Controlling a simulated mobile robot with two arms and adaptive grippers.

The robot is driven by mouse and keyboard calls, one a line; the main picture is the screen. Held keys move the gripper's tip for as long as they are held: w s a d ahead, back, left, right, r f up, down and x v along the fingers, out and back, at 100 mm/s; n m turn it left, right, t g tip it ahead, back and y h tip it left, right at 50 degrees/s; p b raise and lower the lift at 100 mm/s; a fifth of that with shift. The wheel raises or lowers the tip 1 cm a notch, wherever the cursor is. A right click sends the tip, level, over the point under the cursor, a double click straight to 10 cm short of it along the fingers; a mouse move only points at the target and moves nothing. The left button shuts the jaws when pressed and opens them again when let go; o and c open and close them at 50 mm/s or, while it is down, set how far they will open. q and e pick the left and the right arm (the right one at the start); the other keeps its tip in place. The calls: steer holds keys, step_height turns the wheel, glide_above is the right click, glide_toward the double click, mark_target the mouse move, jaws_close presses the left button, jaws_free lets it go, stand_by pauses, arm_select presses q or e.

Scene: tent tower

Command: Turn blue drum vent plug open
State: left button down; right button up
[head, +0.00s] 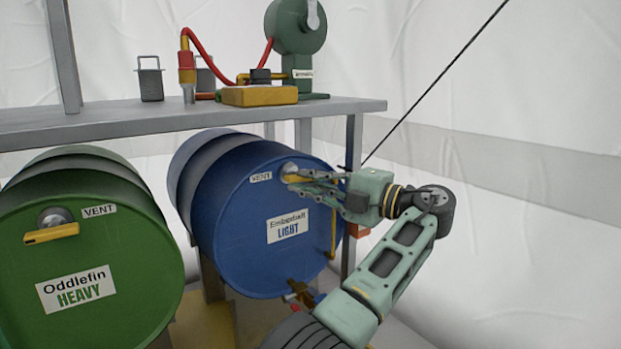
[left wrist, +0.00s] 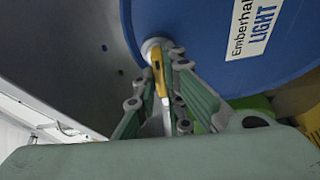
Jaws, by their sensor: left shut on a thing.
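The blue drum (head: 232,225), labelled LIGHT, lies on its side with its round end facing me. Its vent plug (head: 291,169), a grey knob with a yellow handle, sits near the top of that end beside the VENT label. My left gripper (head: 300,181) is at the plug and shut on its yellow handle, its fingers partly covering it. In the left wrist view the yellow handle (left wrist: 160,75) runs between the fingers (left wrist: 166,95), away from the grey knob (left wrist: 151,46) on the blue face. My right gripper is not in view.
A green drum (head: 110,255), labelled HEAVY, lies at the left with its own yellow-handled vent plug (head: 53,229). Above is a grey shelf (head: 200,115) with a green machine (head: 297,45) and red hose. A brass tap (head: 302,292) is low on the blue drum.

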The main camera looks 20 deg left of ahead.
arm_select(q)
steer(key=shift+f, duration=0.1)
stand_by(0.3)
steer(key=c, duration=1.8)
jaws_free()
steer(key=shift+c, duration=0.2)
